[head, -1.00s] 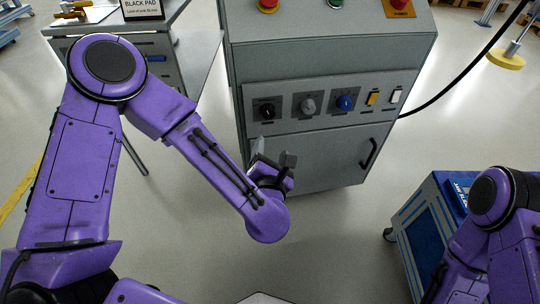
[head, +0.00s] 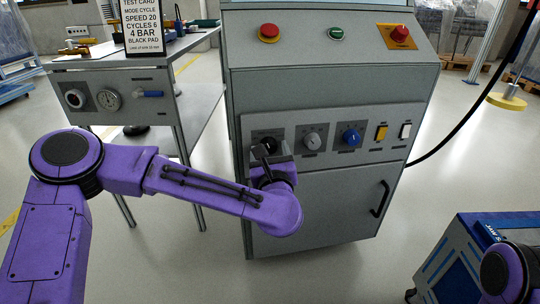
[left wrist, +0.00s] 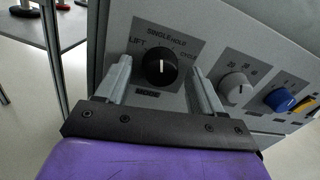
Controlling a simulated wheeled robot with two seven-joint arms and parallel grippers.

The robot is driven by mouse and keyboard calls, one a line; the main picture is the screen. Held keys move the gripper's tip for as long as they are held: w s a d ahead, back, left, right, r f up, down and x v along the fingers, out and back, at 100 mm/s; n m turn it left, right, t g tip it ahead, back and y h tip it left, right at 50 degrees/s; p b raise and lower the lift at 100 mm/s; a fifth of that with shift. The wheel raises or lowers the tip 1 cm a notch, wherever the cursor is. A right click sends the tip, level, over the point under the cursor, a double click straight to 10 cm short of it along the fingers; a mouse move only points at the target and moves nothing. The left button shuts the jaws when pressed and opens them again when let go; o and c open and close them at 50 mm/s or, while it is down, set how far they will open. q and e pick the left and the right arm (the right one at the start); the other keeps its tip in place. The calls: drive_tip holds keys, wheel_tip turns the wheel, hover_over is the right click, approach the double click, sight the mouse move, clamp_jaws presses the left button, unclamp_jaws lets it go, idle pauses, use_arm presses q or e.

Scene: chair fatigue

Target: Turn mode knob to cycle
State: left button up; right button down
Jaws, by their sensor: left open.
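The mode knob is a black round knob (left wrist: 160,66) with a white pointer line. Its dark plate is marked LIFT, SINGLE, HOLD and CYCLE, and in the left wrist view the pointer is roughly upright, toward SINGLE. In the head view the knob (head: 268,144) is partly hidden by my gripper. My left gripper (left wrist: 160,82) is open, with one finger on each side of the knob; I cannot tell whether they touch it. It also shows in the head view (head: 272,156) in front of the panel. My right gripper is out of view.
Beside the mode knob are a grey knob (head: 312,141), a blue knob (head: 351,137), a yellow switch (head: 381,133) and a white switch (head: 405,131). The cabinet door has a black handle (head: 381,198). A card (head: 142,27) reads MODE CYCLE.

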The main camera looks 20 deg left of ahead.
use_arm(q)
drive_tip(key=c, duration=1.1)
drive_tip(key=shift+o, duration=0.2)
drive_tip(key=shift+r+m+p, duration=0.3)
drive_tip(key=shift+m+p, duration=0.8)
drive_tip(key=shift+p, duration=0.1)
drive_tip(key=m+p, duration=0.4)
drive_tip(key=shift+r+g, duration=0.1)
drive_tip(key=shift+g, duration=0.3)
drive_tip(key=m+p, duration=0.5)
drive_tip(key=shift+d, duration=0.1)
drive_tip(key=shift+f+m+g+y+p, duration=0.2)
drive_tip(key=shift+m+g+y+p, duration=0.15)
drive_tip(key=shift+m+p, duration=1.45)
drive_tip(key=shift+m, duration=0.3)
drive_tip(key=shift+f, duration=0.1)
